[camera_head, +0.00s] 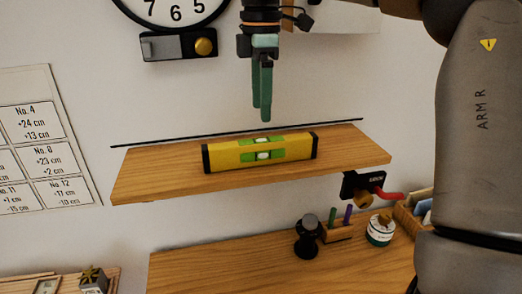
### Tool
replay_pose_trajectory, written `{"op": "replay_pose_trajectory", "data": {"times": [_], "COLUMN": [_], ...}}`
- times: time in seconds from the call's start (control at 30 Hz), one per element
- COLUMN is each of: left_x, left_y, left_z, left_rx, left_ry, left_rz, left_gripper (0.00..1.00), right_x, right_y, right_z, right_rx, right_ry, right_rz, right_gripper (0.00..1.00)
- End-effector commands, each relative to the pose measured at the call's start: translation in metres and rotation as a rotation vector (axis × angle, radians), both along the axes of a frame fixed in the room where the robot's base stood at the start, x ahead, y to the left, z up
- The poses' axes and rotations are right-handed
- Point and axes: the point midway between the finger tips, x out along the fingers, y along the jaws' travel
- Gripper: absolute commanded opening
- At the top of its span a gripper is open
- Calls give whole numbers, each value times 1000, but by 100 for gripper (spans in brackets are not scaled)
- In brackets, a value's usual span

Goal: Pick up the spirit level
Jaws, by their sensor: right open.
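The spirit level (222,157) is a yellow bar with black end caps and green vials. It lies on a wooden wall shelf (150,178), near the middle, its long side running left to right. My right gripper (262,118) has green fingers pointing down. It is open and empty, above and slightly behind the middle of the level in the picture, with a gap between the fingertips and the level. The fingers overlap in this view. My left gripper is not in view.
A clamp with a red handle (388,195) is under the shelf's right end. Below, a wooden worktop (240,260) holds a black knobbed object (308,238) and a pen block (338,232).

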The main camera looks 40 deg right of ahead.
Motion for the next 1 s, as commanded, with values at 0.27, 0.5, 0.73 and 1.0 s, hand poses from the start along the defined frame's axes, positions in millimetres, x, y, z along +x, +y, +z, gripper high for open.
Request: {"op": "replay_pose_trajectory", "data": {"times": [0.27,0.5,0.73,1.0], "left_x": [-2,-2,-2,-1], "left_y": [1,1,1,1], "left_z": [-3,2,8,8], "left_rx": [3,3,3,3], "left_ry": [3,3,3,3], "left_rz": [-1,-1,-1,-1], "left_gripper": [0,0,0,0], "right_x": [0,-1,0,0], "right_y": [0,0,0,-1], "right_z": [-44,-65,-96,-101], "right_rx": [3,5,3,0], "right_ry": [2,4,1,-1], "right_rz": [1,2,0,-1], "right_gripper": [70,70,70,70]}}
